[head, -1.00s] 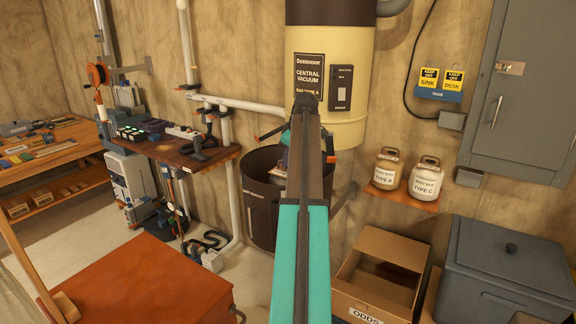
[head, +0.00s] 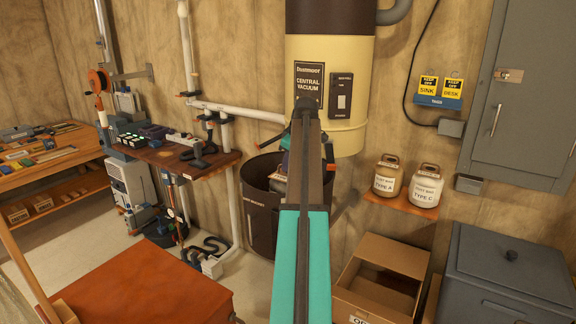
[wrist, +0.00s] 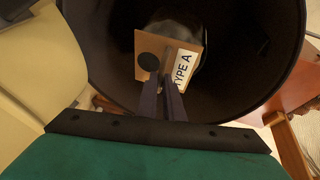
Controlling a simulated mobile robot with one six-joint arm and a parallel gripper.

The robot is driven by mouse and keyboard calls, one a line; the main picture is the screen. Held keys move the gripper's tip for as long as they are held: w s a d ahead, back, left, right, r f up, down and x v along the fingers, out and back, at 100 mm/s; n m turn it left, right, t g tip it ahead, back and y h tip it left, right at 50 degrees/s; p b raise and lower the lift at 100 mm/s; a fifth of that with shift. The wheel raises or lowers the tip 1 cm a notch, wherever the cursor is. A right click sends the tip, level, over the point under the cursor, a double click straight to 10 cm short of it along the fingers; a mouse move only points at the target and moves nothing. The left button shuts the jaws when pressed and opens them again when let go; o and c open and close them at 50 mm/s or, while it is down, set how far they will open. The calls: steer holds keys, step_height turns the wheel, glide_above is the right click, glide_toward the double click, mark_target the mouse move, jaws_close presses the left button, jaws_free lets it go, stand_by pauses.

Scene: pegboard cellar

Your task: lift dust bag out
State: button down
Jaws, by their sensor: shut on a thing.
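The dust bag shows in the wrist view as a tan card collar (wrist: 160,38) with a black round spot and a white TYPE A label (wrist: 184,72). A greyish part behind it lies inside the dark bucket (wrist: 270,45). My gripper (wrist: 163,90) is shut on the collar's near edge, over the bucket's opening. In the head view the bucket (head: 257,218) stands below the cream central vacuum (head: 347,130). My arm covers much of the bucket and hides my fingertips there. How far the bag is from the bucket's bottom I cannot tell.
An open cardboard box (head: 375,285) and a grey lidded bin (head: 505,275) are below. A workbench (head: 170,155) stands left and a red-brown surface (head: 150,290) lies in front.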

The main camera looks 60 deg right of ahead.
step_height(320, 180, up, 13)
steer(key=p, duration=0.6)
stand_by(1.8)
stand_by(0.4)
